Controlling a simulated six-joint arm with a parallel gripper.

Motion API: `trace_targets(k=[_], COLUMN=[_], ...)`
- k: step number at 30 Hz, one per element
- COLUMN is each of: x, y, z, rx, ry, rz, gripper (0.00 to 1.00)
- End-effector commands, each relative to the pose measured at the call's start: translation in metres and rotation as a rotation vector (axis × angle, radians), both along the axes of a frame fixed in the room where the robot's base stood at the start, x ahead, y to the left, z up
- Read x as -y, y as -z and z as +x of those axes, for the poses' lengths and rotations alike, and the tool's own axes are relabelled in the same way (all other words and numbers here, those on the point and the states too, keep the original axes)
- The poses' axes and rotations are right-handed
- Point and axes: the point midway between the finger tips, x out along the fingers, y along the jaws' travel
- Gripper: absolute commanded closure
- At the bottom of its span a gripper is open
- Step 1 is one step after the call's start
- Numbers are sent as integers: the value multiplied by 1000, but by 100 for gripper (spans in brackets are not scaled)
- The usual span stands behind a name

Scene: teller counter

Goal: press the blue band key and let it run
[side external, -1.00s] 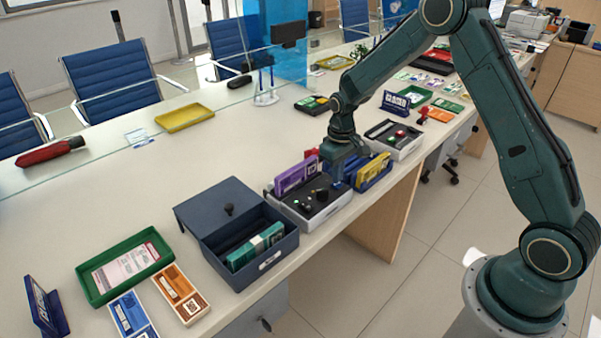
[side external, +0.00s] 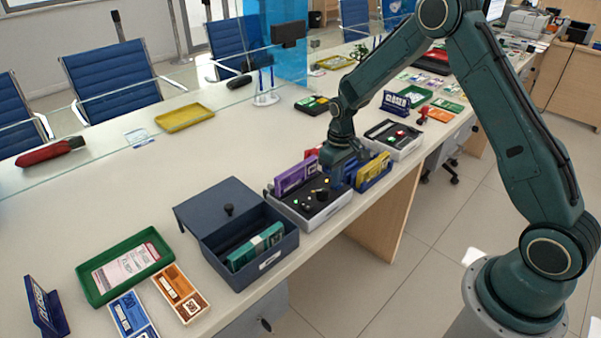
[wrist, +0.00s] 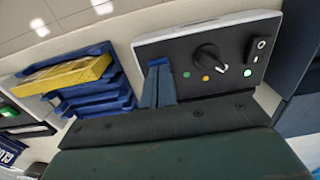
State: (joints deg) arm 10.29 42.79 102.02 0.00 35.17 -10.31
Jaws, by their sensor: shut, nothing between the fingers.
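The device (side external: 305,214) is a pale box with a black sloping top on the counter; it also shows in the wrist view (wrist: 220,24). Its top carries a black knob (wrist: 207,55), a lit green lamp (wrist: 247,72), a small green dot (wrist: 186,74), a yellow-orange dot (wrist: 205,78) and a switch (wrist: 260,45). My gripper (wrist: 159,64) is shut and empty, pointing down at the panel's end beside the blue rack. Its fingers cover that end. I see no blue band key; it may be hidden under them. Whether the tips touch the panel I cannot tell.
A blue rack (wrist: 118,104) with a yellow pack (wrist: 70,75) stands close beside the device. Purple packs (side external: 294,175) stand behind it. An open dark blue box (side external: 270,272) is to the left. The counter behind is mostly clear.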

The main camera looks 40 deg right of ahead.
Motion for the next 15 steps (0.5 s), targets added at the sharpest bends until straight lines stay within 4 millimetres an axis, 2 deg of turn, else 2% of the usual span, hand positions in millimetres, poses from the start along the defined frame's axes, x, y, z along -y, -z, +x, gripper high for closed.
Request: trace_targets(k=[15], x=[0], y=[-24], z=[0], rx=[1], ry=[0], rz=[0], gripper=[100])
